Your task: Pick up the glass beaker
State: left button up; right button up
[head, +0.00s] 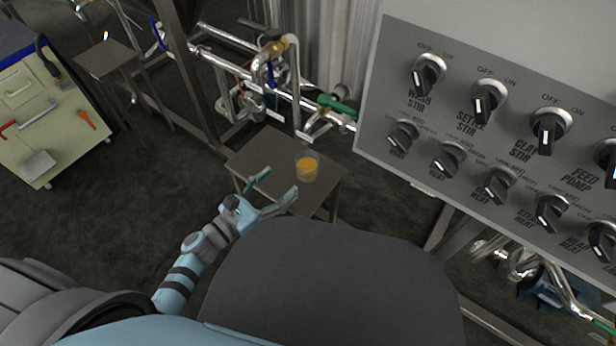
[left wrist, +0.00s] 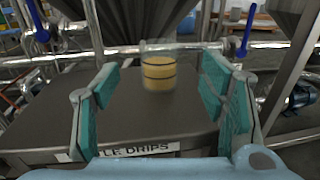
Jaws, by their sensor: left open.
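The glass beaker (head: 307,167) holds orange-yellow liquid and stands upright on a small grey metal table (head: 262,150), near its right side. My left gripper (head: 274,191) is open and empty, just in front of the beaker and to its left in the head view. In the left wrist view the beaker (left wrist: 159,72) appears ahead, between the two teal-padded fingers (left wrist: 160,100) and beyond their tips, apart from both. My right gripper is not in view.
A grey control panel with several knobs (head: 500,140) stands at the right. Pipes and valves (head: 265,85) run behind the small table. A tool board (head: 45,120) and another small table (head: 108,58) are at the left. The table's front edge bears a label (left wrist: 125,150).

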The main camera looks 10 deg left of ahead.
aim_at(299, 166)
pick_arm(q)
jog(key=b+x, duration=0.1)
jog(key=x, duration=0.9)
jog(key=shift+f, duration=0.15)
jog(key=shift+w+d, duration=0.2)
jog(key=shift+w, duration=0.15)
jog(key=c, duration=1.4)
jog(key=shift+c, duration=0.2)
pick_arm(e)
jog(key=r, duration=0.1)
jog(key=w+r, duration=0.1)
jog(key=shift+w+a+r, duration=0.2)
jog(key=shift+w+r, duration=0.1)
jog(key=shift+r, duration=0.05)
